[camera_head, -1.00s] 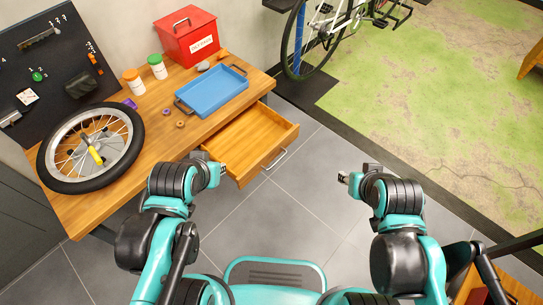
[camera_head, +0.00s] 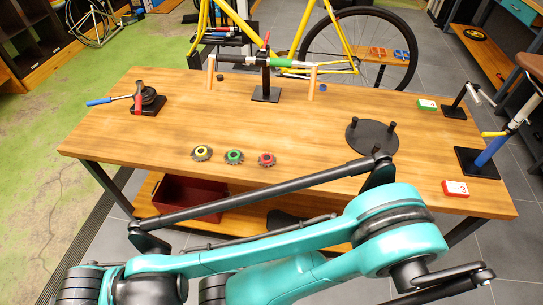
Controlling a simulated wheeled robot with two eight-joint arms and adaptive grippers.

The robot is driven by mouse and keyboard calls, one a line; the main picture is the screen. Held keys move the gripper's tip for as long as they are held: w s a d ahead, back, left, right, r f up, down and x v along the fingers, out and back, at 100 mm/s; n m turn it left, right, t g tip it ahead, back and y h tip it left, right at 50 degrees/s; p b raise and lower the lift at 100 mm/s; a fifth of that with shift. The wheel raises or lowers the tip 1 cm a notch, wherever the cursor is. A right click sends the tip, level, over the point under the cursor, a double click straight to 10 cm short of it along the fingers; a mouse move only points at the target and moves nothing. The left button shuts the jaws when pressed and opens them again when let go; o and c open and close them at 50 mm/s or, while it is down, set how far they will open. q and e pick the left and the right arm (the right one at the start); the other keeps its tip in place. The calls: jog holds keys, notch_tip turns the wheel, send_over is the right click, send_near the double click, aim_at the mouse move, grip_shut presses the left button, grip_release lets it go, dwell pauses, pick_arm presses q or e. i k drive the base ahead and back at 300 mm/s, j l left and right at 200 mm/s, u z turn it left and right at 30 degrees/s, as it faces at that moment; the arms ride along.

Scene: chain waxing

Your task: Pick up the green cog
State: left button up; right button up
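The green cog (camera_head: 234,157) is a small dark toothed disc with a green centre. It lies flat on the wooden table, near its front edge. A yellow-centred cog (camera_head: 202,153) lies just to its left and a red-centred cog (camera_head: 266,159) just to its right, with small gaps between them. My teal and black arm links cross the lower part of the view, in front of the table. I can make out neither gripper.
The cogs rest on the wooden table (camera_head: 330,125). A yellow bicycle frame (camera_head: 238,35) is behind. A dark red bin (camera_head: 180,195) sits below. The tabletop around the cogs is clear.

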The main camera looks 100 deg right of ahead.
aim_at(233, 157)
jog(key=z, duration=3.05)
